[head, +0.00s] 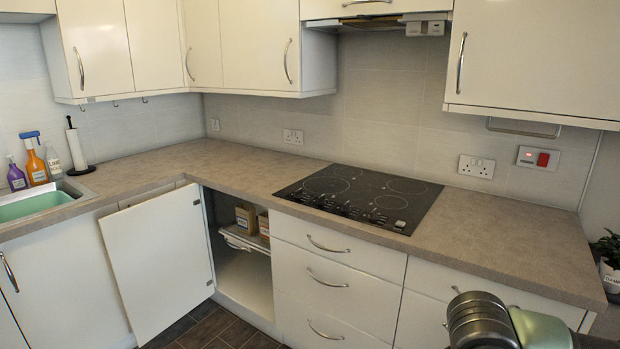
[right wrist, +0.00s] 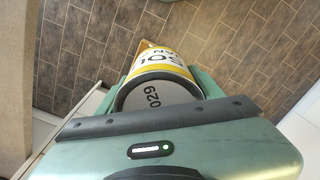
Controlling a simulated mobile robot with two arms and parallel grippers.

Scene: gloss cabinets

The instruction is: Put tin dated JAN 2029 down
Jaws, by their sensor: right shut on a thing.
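The tin (right wrist: 166,66) shows in the right wrist view, with a yellow and white label and a grey end (right wrist: 155,101). Tiled floor shows beyond the tin. The head view shows a piece of my right arm at the lower right, but neither the tin nor the fingers. My left gripper is not in view.
The worktop (head: 245,165) is clear to the left of the black hob (head: 360,198) and to its right. A corner cabinet door (head: 160,265) stands open, with small boxes (head: 246,217) on its inner shelf. Bottles (head: 35,162) stand by the sink (head: 35,204). A potted plant (head: 609,255) is at far right.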

